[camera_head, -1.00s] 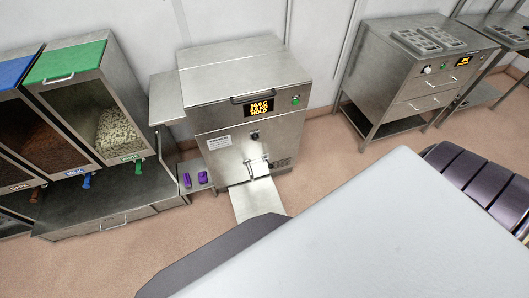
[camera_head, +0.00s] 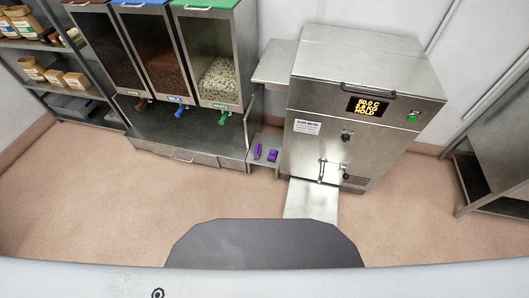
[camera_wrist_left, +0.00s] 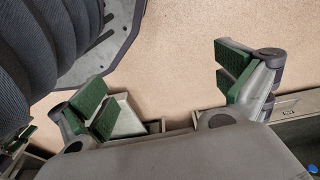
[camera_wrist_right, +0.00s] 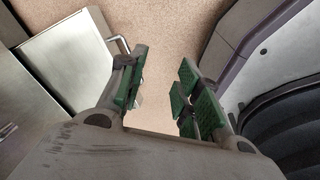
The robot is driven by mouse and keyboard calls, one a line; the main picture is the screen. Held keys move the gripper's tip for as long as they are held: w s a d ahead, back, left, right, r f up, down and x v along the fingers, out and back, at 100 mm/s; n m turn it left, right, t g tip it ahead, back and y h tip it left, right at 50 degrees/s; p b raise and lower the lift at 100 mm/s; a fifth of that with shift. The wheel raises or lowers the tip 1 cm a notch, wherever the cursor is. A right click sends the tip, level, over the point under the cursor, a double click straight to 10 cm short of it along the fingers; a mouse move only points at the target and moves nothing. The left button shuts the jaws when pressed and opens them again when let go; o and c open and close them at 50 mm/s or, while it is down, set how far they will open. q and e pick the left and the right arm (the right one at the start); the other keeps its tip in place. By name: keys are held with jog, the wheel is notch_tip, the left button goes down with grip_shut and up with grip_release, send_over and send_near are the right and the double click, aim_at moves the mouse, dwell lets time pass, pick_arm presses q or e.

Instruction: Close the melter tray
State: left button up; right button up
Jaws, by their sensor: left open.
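The melter (camera_head: 310,155) is a steel cabinet with a lit orange display and a green button, at right of centre in the head view. Its lid (camera_head: 370,65) lies flat. A flat steel tray (camera_head: 312,198) sticks out from the lower front, below a small tap-like fitting (camera_head: 322,170). Neither gripper shows in the head view. In the left wrist view my left gripper (camera_wrist_left: 165,85) is wide open and empty over the floor. In the right wrist view my right gripper (camera_wrist_right: 160,82) is empty, its green pads apart, with floor between them.
Bean and chip dispensers (camera_head: 165,60) stand left of the melter, with two purple items (camera_head: 265,154) on a low shelf between. A steel panel with a bar handle (camera_wrist_right: 75,55) lies close left of my right gripper. The floor (camera_head: 100,190) at left is clear.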

pick_arm(q)
jog(key=w+d+r+b, duration=0.1)
jog(key=w+r+b, duration=0.1)
jog(key=r+b, duration=0.3)
jog(key=w+d+r+t+h+b, duration=0.1)
jog(key=r+b, duration=0.4)
jog(key=b, duration=0.8)
jog(key=shift+w+d+r, duration=0.4)
jog(key=shift+w+d, duration=0.2)
jog(key=shift+w, duration=0.75)
pick_arm(e)
jog(key=w+a+f+n, duration=0.3)
jog(key=w+f+n, duration=0.4)
jog(key=w, duration=0.5)
jog(key=shift+w+a+f, duration=0.15)
jog(key=shift+w+f, duration=0.05)
jog(key=shift+f, duration=0.4)
pick_arm(q)
jog(key=shift+r+b, duration=0.1)
jog(key=shift+b, duration=0.25)
pick_arm(e)
jog(key=shift+f, duration=0.2)
